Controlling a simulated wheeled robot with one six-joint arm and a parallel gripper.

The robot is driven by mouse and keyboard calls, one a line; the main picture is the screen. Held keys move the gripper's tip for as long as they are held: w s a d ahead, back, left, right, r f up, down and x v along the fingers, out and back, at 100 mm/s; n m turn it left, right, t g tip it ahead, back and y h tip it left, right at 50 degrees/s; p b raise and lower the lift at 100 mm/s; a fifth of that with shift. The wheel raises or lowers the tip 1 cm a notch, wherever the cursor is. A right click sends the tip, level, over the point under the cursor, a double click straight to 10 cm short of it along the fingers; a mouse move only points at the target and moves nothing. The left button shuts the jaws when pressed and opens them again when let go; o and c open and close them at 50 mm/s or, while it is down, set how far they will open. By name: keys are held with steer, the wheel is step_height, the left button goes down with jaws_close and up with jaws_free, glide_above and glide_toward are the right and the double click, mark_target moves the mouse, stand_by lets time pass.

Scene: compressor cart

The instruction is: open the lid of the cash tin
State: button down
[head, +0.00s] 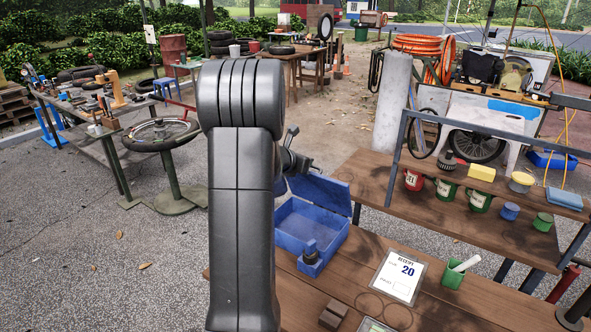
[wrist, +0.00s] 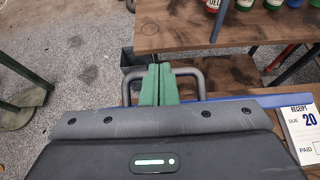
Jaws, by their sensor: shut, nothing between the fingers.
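The cash tin (head: 292,246) is a blue metal box on the wooden table. Its lid (head: 325,194) stands raised at the back, and part of the inside shows. A small blue piece with a dark top (head: 310,252) is at the tin's front; I cannot tell what it is. My gripper (wrist: 161,70) has its green fingers pressed together with nothing between them. In the head view it is beside and above the raised lid, partly hidden by my arm. A blue edge (wrist: 245,104), apparently the lid's, runs behind my gripper's body in the wrist view. I cannot tell whether they touch.
A receipt card (head: 399,276) and a green cup (head: 452,277) holding a white roll are right of the tin. A small brown block (head: 333,314) lies in front. A raised wooden shelf (head: 400,205) with tins and pots stands behind. Open pavement (head: 100,260) lies left.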

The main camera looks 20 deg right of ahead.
steer(key=w+d, duration=0.2)
steer(key=d, duration=0.1)
steer(key=w+d, duration=0.1)
steer(key=shift+w+d+r+b, duration=0.2)
steer(key=shift+w+d+b, duration=0.05)
steer(key=shift+b, duration=0.05)
stand_by(1.0)
